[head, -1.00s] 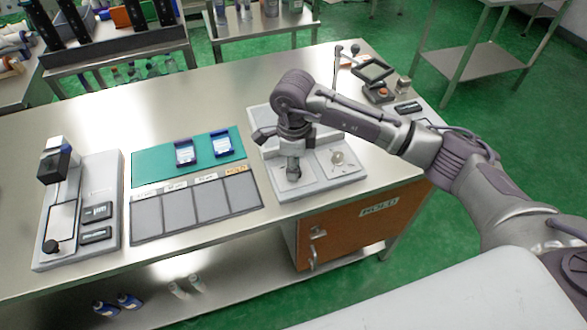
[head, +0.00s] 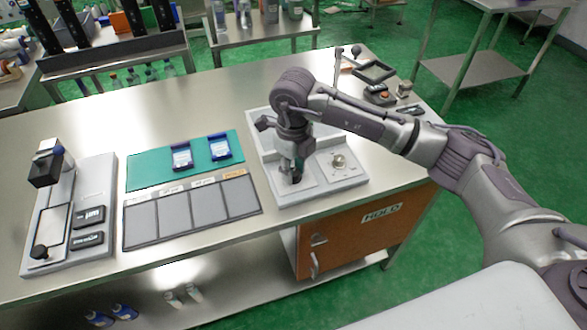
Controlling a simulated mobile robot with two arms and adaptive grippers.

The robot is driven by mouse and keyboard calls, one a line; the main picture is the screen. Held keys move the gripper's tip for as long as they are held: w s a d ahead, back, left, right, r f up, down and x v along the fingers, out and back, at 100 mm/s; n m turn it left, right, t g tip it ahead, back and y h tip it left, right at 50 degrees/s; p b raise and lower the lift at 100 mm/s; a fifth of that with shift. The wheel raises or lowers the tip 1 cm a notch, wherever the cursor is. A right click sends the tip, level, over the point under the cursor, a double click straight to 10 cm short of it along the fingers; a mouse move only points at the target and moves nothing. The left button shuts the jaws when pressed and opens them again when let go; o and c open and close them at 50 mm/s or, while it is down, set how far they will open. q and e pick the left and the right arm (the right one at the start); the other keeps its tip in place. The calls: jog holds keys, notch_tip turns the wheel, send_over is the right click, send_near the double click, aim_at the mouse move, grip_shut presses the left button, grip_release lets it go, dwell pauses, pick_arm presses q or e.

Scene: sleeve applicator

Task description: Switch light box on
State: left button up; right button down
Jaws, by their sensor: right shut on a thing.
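A pale grey box (head: 318,196) with a raised back wall stands on the right part of the steel bench; it looks like the light box, though no label on it is readable. A round metal dial (head: 338,161) sits on the right half of its top. My right gripper (head: 297,172) points down over the left half of the box. Its fingers are shut on a small dark part (head: 296,179) at the box top, mostly hidden by the fingers; I cannot tell whether this is a switch. My left gripper is not in view.
Left of the box lie a dark tray (head: 184,240) with several grey panels and a green mat (head: 144,175) bearing two blue-framed items. A grey fixture (head: 102,170) stands at far left. Small devices (head: 378,95) occupy the right back corner. Bare bench lies behind the mat.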

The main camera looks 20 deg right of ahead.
jog(key=shift+w, duration=0.1)
dwell(0.3)
jog(key=c, duration=0.8)
grip_release()
jog(key=shift+r, duration=0.1)
notch_tip(320, 180, up, 12)
jog(key=shift+f, duration=0.1)
